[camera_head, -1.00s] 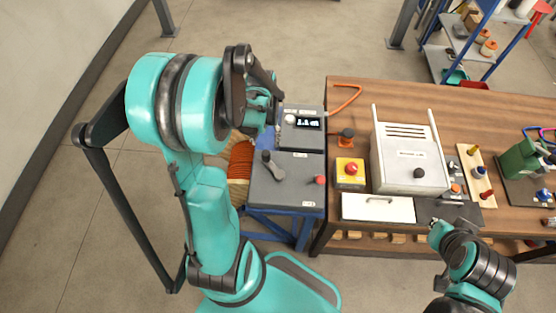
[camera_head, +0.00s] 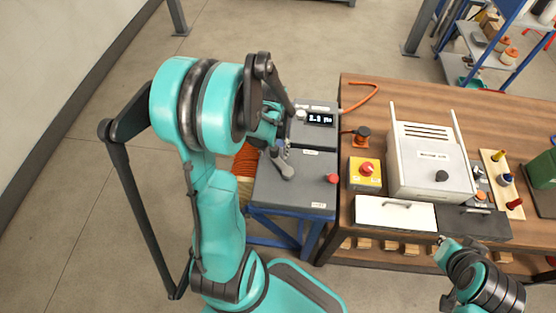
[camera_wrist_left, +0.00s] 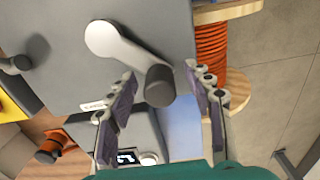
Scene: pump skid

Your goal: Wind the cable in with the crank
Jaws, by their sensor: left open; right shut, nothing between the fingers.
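The winch box (camera_head: 295,190) has a dark grey top with a crank (camera_head: 284,170) on it. In the left wrist view the crank's pale arm (camera_wrist_left: 110,40) ends in a dark upright handle (camera_wrist_left: 160,86). My left gripper (camera_head: 283,147) is open at the crank. In the wrist view its fingers (camera_wrist_left: 162,76) stand on both sides of the handle, not closed on it. Orange cable is wound on a drum (camera_wrist_left: 211,50) beside the box; it also shows in the head view (camera_head: 246,160), partly hidden by my arm. My right gripper (camera_head: 441,240) is shut and empty before the bench.
A red knob (camera_head: 332,178) stands on the box's right side. A display (camera_head: 320,119) sits behind the crank, its digits hard to read. The wooden bench (camera_head: 385,105) carries a yellow box with a red button (camera_head: 366,170), a white cabinet (camera_head: 430,160) and drawers.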

